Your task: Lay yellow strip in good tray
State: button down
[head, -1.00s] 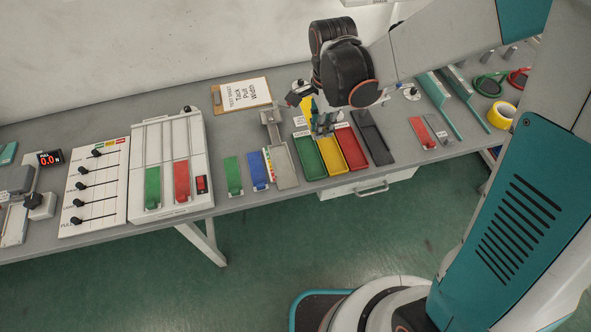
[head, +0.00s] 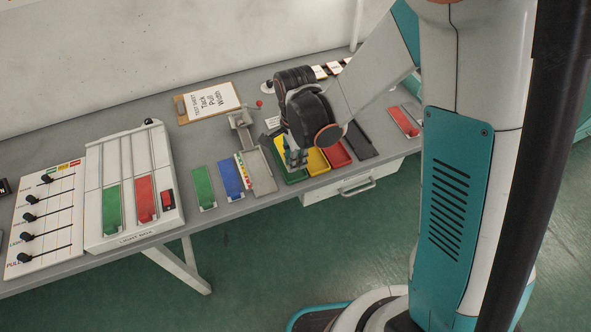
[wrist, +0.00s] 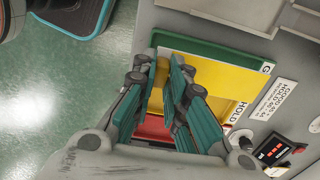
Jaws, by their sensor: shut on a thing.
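My gripper (head: 296,160) is over the row of small trays in the head view, low above the green tray marked GOOD (head: 290,180). In the wrist view, my gripper's teal fingers (wrist: 165,62) are closed on a thin yellow strip (wrist: 215,68). The strip covers much of the green tray, whose rim (wrist: 205,45) shows beyond it. A little of the strip (head: 279,146) shows beside the wrist in the head view. I cannot tell whether it touches the tray. The yellow HOLD tray (head: 317,163) lies just right of the green one.
A red tray (head: 338,154) and a dark grey tray (head: 359,142) stand further right. A grey metal fixture (head: 260,172) is close on the left, with blue (head: 231,180) and green (head: 203,188) strips beyond. A clipboard (head: 210,101) lies behind. The bench's front edge is near.

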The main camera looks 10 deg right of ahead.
jog(key=shift+f+b, duration=1.1)
jog(key=shift+f, duration=0.85)
jog(key=shift+f+b, duration=0.3)
jog(key=shift+b, duration=0.05)
jog(key=c, duration=1.6)
grip_release()
notch_tip(320, 180, up, 13)
jog(key=p, duration=0.4)
jog(key=shift+f, duration=0.2)
